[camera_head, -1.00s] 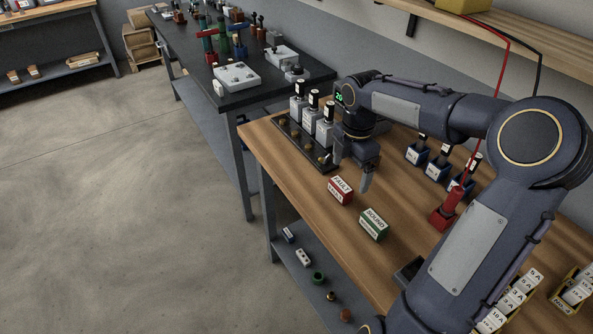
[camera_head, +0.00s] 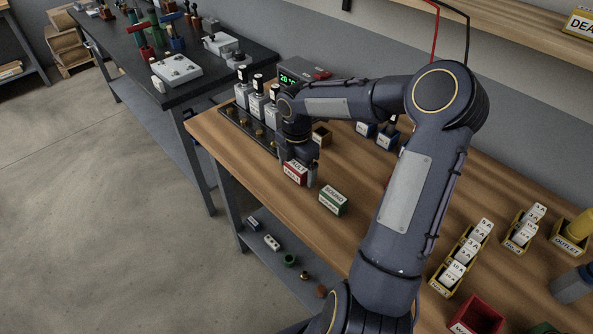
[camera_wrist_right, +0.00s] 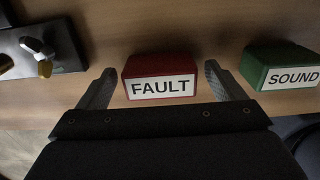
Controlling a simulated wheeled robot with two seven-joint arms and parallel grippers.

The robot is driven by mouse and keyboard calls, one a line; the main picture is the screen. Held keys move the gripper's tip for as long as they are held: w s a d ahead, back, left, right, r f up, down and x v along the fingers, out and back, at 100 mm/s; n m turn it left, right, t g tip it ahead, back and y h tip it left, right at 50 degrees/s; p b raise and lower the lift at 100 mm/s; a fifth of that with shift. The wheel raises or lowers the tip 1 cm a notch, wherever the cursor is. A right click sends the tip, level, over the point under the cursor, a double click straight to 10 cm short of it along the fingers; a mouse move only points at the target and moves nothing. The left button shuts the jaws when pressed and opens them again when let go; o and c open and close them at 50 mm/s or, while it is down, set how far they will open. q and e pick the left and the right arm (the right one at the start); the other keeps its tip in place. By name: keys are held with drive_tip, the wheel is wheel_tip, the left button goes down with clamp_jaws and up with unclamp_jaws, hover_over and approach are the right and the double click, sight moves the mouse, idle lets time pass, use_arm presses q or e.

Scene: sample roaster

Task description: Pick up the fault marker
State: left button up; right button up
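The fault marker (camera_wrist_right: 161,78) is a red block with a white label reading FAULT, standing on the wooden bench. In the head view the fault marker (camera_head: 295,173) shows partly behind my right gripper (camera_head: 298,172). In the right wrist view my right gripper (camera_wrist_right: 158,82) is open, with one finger on each side of the red block and a small gap at each side. My left gripper is not in view.
A green SOUND block (camera_head: 333,200) stands just right of the red one. A dark rack (camera_head: 247,130) with several bottles is at the left end of the bench (camera_head: 285,215). Labelled holders (camera_head: 461,262) and a red bin (camera_head: 478,316) are at the right.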

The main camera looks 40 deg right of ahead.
drive_tip(key=c, duration=1.1)
drive_tip(key=shift+o, duration=0.2)
drive_tip(key=shift+r, duration=0.15)
